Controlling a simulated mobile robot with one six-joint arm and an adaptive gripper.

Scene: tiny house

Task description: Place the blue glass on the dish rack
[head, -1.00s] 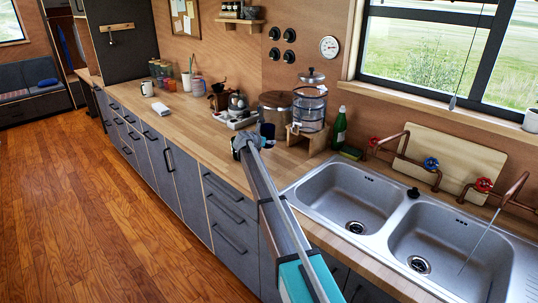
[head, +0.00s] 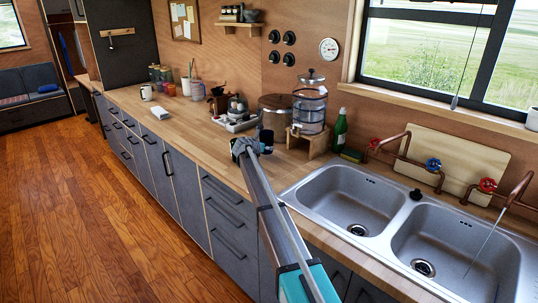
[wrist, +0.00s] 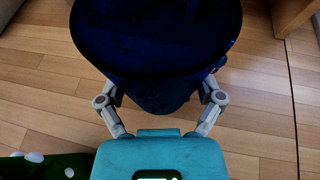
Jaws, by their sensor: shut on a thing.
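My gripper (head: 247,147) is over the wooden counter, left of the sink, in the head view. It is shut on the blue glass (wrist: 155,38). In the wrist view the glass is very dark blue and fills the top middle, with a grey finger on each side of it. The glass's far end is cut off by the frame. In the head view my gripper and arm partly cover that spot, so the glass's full outline is unclear.
A double steel sink (head: 352,205) lies to the right. A white mug (head: 147,92) is farther left.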

